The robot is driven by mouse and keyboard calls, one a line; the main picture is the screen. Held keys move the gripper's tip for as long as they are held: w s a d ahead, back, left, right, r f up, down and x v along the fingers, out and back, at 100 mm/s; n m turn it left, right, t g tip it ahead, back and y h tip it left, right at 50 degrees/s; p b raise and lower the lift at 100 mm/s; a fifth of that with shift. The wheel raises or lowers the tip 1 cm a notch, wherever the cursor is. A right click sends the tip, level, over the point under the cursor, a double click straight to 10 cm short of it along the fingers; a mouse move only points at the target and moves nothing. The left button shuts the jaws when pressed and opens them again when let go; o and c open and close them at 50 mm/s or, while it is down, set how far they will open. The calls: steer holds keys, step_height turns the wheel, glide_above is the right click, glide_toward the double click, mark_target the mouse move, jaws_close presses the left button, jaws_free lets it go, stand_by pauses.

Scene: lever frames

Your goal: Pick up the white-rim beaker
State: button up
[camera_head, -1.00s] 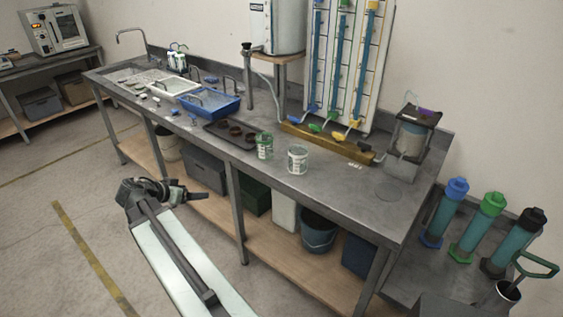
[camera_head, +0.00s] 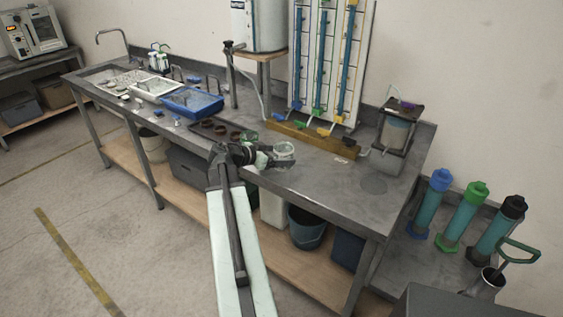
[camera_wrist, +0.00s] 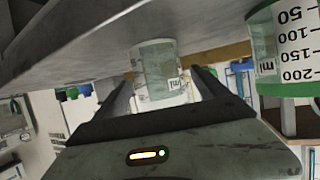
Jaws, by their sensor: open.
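The white-rim beaker (camera_head: 284,149) stands on the grey bench near its front edge, partly hidden behind my gripper (camera_head: 287,163). In the wrist view, which shows the scene upside down, this clear beaker (camera_wrist: 157,62) with a white rim appears straight ahead, between the two open fingers (camera_wrist: 162,80). My gripper is empty. I cannot tell whether the fingertips have reached the beaker's sides. The green-rim beaker (camera_wrist: 283,45) is close at the right in the wrist view. In the head view it (camera_head: 248,136) stands left of the white-rim one, partly hidden by my arm.
A dark tray (camera_head: 205,130) with brown dishes and a blue basin (camera_head: 192,103) are on the bench to the left. A yellow-brown base (camera_head: 300,138) with coloured taps stands behind the beakers. The bench front edge lies under my arm. Bare bench (camera_head: 330,178) is to the right.

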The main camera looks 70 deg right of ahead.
steer(key=b+x, duration=0.1)
steer(key=x, duration=0.4)
steer(key=shift+b, duration=0.35)
steer(key=shift+r, duration=0.1)
steer(key=shift+c, duration=0.3)
steer(key=c, duration=1.4)
steer(key=shift+o, duration=0.2)
